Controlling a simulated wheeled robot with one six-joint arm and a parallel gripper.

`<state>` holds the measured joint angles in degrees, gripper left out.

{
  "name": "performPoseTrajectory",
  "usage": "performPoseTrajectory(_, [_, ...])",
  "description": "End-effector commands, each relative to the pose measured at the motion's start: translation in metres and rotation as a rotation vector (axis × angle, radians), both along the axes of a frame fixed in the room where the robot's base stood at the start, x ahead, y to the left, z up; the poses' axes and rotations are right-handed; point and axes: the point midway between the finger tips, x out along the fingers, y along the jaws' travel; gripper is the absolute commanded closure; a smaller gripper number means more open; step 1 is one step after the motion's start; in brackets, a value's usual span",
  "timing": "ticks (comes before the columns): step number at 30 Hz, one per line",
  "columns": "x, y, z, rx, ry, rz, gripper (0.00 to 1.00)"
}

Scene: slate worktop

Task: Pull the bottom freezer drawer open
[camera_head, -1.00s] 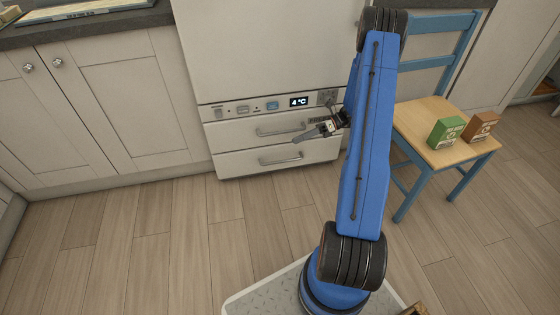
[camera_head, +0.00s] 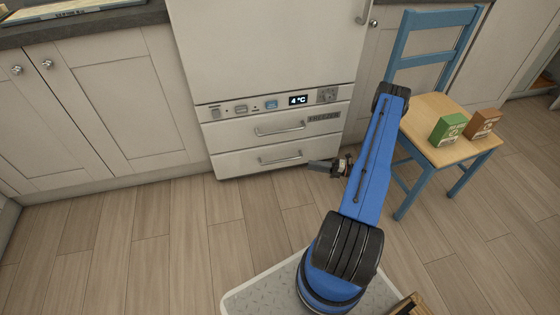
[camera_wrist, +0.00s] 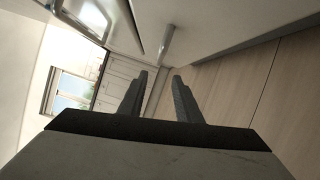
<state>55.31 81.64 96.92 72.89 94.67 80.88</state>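The bottom freezer drawer (camera_head: 235,166) is the lower of two white drawer fronts below the control panel. It looks shut, flush with the drawer above. Its metal bar handle (camera_head: 280,159) runs across the middle of the front, and in the wrist view this handle (camera_wrist: 168,38) appears end-on beyond the fingertips, near the top. My gripper (camera_head: 314,165) is low at the right of that handle, apart from it, with its fingers pointing left. In the wrist view my gripper (camera_wrist: 161,80) has its two dark fingers spread with nothing between them.
The upper drawer labelled FREEZER (camera_head: 225,133) has its own handle (camera_head: 280,129). A blue chair (camera_head: 415,125) with a green box (camera_head: 447,128) and a brown box (camera_head: 482,124) stands close on the right. Wooden floor (camera_head: 190,230) in front of the drawers is clear.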

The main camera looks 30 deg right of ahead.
Motion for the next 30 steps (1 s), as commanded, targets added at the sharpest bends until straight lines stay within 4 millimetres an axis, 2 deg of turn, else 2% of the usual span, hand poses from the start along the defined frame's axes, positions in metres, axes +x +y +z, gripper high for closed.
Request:
performPoseTrajectory(5, [0.009,0.011,0.0,0.003,0.002,0.0,0.69])
performPoseTrajectory(24, [0.077,0.099,0.009,0.002,0.001,0.002,0.69])
performPoseTrajectory(30, [0.095,0.121,0.011,0.002,0.001,0.001,0.69])
